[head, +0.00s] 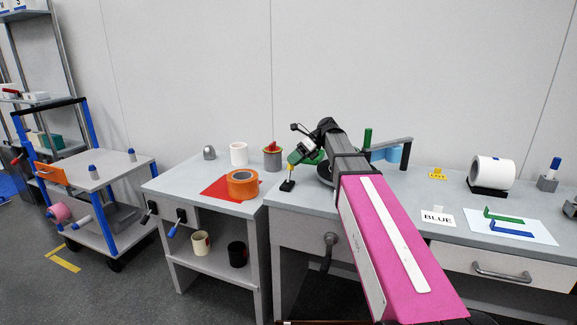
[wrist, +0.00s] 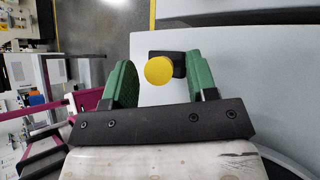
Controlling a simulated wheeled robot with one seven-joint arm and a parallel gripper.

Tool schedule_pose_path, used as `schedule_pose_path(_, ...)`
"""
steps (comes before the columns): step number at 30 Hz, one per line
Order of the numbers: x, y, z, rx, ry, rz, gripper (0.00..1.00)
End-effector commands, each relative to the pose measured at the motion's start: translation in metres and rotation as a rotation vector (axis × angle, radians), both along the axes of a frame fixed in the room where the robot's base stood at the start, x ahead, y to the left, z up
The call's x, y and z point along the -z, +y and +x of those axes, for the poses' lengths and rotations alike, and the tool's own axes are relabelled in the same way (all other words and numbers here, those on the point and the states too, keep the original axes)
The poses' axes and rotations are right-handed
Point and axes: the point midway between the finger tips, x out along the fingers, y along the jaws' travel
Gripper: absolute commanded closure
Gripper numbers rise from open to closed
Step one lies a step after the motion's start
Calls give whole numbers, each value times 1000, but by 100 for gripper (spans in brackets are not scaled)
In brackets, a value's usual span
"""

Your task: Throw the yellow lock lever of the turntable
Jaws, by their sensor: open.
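The yellow lock lever (head: 291,171) stands roughly upright on a small black base (head: 287,186) near the left end of the main bench. In the wrist view its round yellow knob (wrist: 159,71) is seen nearly end-on, with the black base (wrist: 179,61) behind it. My gripper (head: 301,155) has green fingers and is at the lever's top. In the wrist view my gripper (wrist: 161,72) is open, with the knob between the fingers and a gap on both sides. A dark round part, perhaps the turntable (head: 325,173), is mostly hidden behind my arm.
A yellow block (head: 438,174) lies farther right.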

Motion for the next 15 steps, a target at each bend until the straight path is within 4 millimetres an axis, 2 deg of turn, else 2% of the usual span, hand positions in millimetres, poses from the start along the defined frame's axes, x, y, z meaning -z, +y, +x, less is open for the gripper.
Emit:
schedule_pose_path(6,14,17,-6,0,0,0,47)
schedule_pose_path(15,18,22,-7,0,0,0,47)
